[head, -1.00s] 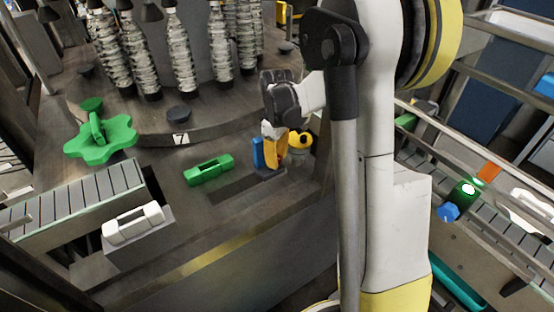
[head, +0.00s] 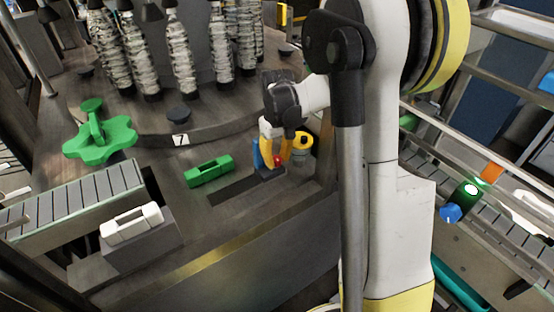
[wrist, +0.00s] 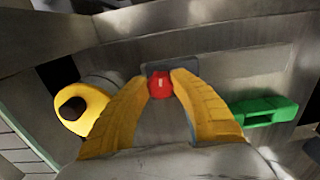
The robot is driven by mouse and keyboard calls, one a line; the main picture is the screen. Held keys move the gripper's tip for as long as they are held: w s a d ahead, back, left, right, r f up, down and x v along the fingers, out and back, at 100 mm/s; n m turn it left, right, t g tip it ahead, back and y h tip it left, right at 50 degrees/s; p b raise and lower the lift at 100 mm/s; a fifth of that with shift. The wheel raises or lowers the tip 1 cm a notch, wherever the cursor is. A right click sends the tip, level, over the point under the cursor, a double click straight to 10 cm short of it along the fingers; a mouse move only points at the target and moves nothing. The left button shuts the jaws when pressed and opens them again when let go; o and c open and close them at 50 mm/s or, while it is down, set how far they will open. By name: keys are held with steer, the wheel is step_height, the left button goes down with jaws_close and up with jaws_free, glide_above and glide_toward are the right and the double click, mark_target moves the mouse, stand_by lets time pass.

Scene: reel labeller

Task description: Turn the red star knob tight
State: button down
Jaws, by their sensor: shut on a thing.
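The red knob (wrist: 160,84) shows in the wrist view between the two yellow fingertips of my gripper (wrist: 161,83). The fingers are shut on it from both sides. In the head view a small red part of the knob (head: 278,161) shows beside the yellow fingers of my gripper (head: 277,158), at the right end of the dark slot in the table. The star shape of the knob is mostly hidden by the fingers. How tight it sits cannot be seen.
A green handle block (head: 209,171) lies left of my gripper. A yellow round part with a dark centre (head: 303,143) stands close on the right, and a blue piece (head: 257,155) on the left. Wrapped reels and a green star-shaped wheel (head: 100,146) stand farther left.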

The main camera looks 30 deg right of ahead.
steer(key=c, duration=1.1)
jaws_free()
steer(key=shift+o, duration=0.2)
